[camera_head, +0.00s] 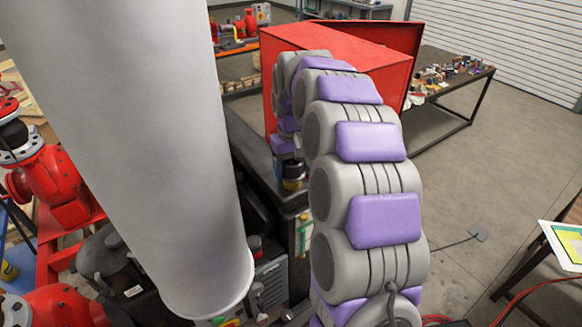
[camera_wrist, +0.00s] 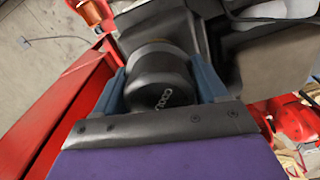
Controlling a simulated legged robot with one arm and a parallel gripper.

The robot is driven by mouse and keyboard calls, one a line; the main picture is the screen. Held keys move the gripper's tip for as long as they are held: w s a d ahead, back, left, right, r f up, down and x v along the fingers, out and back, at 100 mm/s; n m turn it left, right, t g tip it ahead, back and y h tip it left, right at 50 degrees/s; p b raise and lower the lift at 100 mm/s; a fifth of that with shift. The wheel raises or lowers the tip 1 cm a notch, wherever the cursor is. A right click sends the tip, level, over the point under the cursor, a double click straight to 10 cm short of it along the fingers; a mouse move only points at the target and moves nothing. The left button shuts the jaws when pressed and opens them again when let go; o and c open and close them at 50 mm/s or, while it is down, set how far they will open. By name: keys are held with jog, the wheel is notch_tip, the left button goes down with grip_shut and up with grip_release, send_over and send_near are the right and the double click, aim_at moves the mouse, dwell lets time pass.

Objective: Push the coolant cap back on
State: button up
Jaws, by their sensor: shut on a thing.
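The coolant cap (camera_wrist: 160,78) is a black round cap with pale lettering, in the middle of the wrist view. My gripper (camera_wrist: 158,82) has its two blue-grey fingers on opposite sides of it and is shut on it. A small brownish edge shows just beyond the cap; I cannot tell whether the cap is seated or held apart from what lies under it. In the head view the cap (camera_head: 293,169) is a small dark shape below my purple and grey wrist, above the black skid housing. My arm hides part of that area.
A large red box (camera_head: 335,52) stands right behind my arm. A pale vertical pipe (camera_head: 130,120) fills the left of the head view. Red pump parts (camera_head: 55,180) stand at far left. A table with small items (camera_head: 445,75) is at back right. Open floor lies right.

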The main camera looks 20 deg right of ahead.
jog(key=shift+w+d+f, duration=0.1)
jog(key=shift+d+f, duration=0.05)
jog(key=shift+f, duration=0.15)
jog(key=shift+a+f, duration=0.1)
jog(key=shift+a, duration=0.1)
jog(key=shift+f, duration=0.25)
jog(key=o, duration=1.2)
